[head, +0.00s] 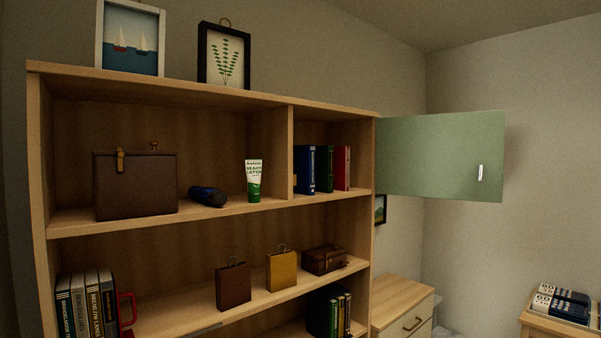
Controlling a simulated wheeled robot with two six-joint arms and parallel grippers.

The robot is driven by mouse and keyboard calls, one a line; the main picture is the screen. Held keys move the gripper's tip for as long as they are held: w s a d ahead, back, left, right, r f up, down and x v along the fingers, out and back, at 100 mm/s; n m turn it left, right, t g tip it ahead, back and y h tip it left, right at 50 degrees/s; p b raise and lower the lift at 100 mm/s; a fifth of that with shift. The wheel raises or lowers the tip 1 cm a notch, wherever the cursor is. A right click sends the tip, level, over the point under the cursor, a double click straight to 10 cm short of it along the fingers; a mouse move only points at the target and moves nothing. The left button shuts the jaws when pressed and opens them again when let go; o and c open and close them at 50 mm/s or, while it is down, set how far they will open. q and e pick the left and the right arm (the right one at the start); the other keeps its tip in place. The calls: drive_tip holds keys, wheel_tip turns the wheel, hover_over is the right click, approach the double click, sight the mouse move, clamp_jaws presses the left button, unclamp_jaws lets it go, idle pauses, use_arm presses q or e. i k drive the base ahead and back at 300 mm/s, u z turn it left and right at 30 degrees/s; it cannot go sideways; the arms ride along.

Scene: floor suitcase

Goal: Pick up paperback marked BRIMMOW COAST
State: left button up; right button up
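Several upright books (90,305) with dark and grey spines and pale lettering stand at the left of the middle shelf. Their lettering is too small to read surely, so I cannot tell which, if any, is marked BRIMMOW COAST. Blue, green and red books (325,169) stand in the upper right compartment. More dark books (328,314) stand on the lower shelf at right. Dark items with white markings (560,302) lie on a small wooden stand at far right; their lettering is unreadable. Neither of my grippers is in view.
The wooden bookcase (200,217) also holds a brown case (135,187), a lotion tube (254,181) and small cases. A green door (440,155) stands open at right. A drawer cabinet (402,300) is beside the bookcase.

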sight(303, 156)
drive_tip(key=z, duration=0.55)
drive_tip(key=i, duration=0.7)
drive_tip(key=z, duration=0.55)
drive_tip(key=i, duration=1.95)
drive_tip(key=u, duration=0.8)
